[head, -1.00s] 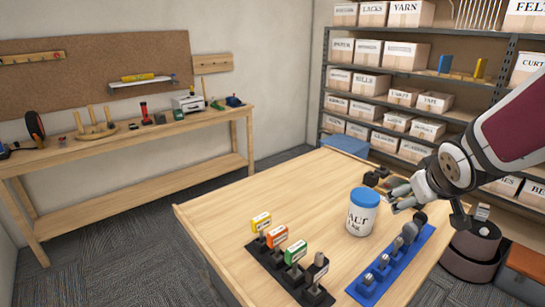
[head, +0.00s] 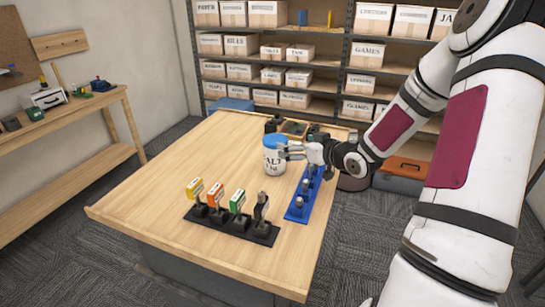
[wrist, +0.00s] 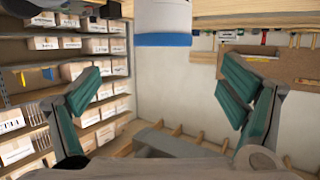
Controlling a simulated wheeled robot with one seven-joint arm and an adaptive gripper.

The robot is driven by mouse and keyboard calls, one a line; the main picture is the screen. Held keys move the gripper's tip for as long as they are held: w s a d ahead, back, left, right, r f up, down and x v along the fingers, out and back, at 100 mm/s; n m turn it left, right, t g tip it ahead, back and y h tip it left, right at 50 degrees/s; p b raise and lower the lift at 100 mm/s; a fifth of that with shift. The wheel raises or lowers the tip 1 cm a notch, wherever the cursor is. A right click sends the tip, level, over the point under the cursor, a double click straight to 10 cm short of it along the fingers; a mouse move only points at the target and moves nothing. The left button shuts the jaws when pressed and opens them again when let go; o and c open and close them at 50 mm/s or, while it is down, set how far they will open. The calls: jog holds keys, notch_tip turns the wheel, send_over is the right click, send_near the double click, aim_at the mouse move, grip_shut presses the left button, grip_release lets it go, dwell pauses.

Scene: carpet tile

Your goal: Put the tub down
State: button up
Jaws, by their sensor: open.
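The tub (head: 274,163) is white with a blue lid and dark lettering. It stands upright on the wooden table (head: 160,190), near its right side. My gripper (head: 284,151) is open, level with the upper part of the tub and at its right side. The fingertips overlap the tub's right edge in the head view; I cannot tell whether they touch it. In the wrist view, the open gripper (wrist: 160,75) has its fingers spread wide at left and right. The tub also shows there at the top edge, cut off, its blue rim (wrist: 163,40) pointing down, with nothing between the fingers.
A blue rack (head: 297,211) with several knobs lies right of the tub. A black rack (head: 232,226) holding coloured labelled blocks is in front. Dark items (head: 285,126) sit behind the tub. The table's left part is clear. Boxed shelves (head: 265,75) stand at the back.

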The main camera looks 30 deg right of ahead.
aim_at(276, 139)
jog(key=x, duration=0.6)
jog(key=shift+a+b+x, duration=0.1)
jog(key=shift+b+x, duration=0.05)
jog(key=shift+x, duration=1.2)
jog(key=shift+a+b+x, duration=0.15)
jog(key=shift+x, duration=1.15)
jog(key=shift+f, duration=0.1)
jog(key=shift+c, duration=0.5)
jog(key=c, duration=1.8)
jog(key=shift+c, duration=0.7)
